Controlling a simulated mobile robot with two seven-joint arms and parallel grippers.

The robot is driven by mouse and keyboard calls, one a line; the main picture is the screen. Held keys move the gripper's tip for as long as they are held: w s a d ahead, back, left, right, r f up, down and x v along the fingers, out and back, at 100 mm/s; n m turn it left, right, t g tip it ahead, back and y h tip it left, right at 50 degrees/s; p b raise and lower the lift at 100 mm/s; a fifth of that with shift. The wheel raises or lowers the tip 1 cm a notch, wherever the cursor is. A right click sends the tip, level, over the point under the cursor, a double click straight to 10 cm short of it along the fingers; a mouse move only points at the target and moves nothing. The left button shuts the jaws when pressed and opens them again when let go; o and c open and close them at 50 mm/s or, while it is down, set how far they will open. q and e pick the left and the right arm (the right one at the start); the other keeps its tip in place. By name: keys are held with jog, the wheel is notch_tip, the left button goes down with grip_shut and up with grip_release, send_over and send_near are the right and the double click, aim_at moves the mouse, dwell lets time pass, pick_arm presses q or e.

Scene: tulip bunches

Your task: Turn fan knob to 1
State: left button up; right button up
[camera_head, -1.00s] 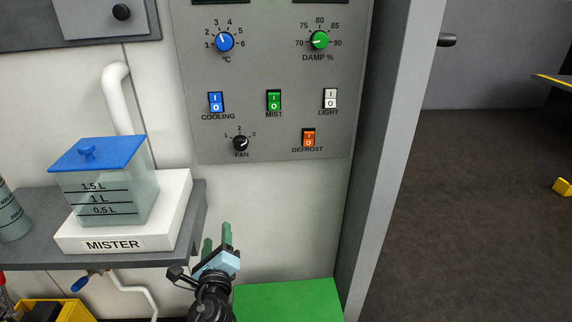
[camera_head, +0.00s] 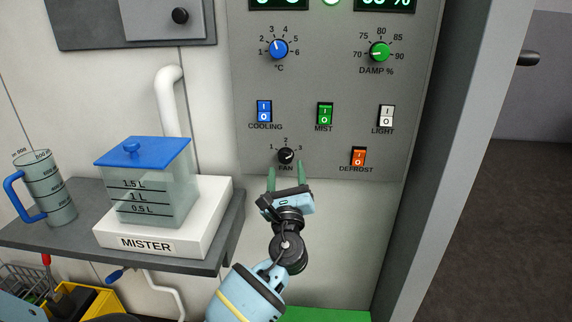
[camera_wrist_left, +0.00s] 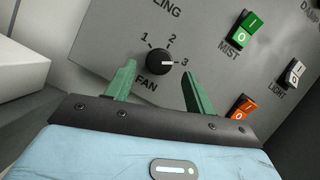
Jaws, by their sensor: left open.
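The fan knob (camera_head: 286,156) is a small black dial with a white mark on the grey control panel, with labels 1, 2 and 3 around it. In the left wrist view the knob (camera_wrist_left: 160,63) has its mark pointing at 3. My left gripper (camera_head: 286,171) is open, its green fingers pointing up at the panel just below the knob. In the left wrist view the gripper's fingers (camera_wrist_left: 157,75) stand to either side of the knob in the picture. I cannot tell whether they touch it. My right gripper is not in view.
The panel also has a blue cooling switch (camera_head: 264,111), a green mist switch (camera_head: 325,114), a white light switch (camera_head: 386,116) and an orange defrost switch (camera_head: 358,156) near the fan knob. A mister (camera_head: 150,190) and a measuring jug (camera_head: 47,185) stand on the shelf at left.

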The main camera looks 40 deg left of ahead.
aim_at(285, 159)
pick_arm(q)
jog(key=shift+x, duration=1.5)
jog(key=c, duration=1)
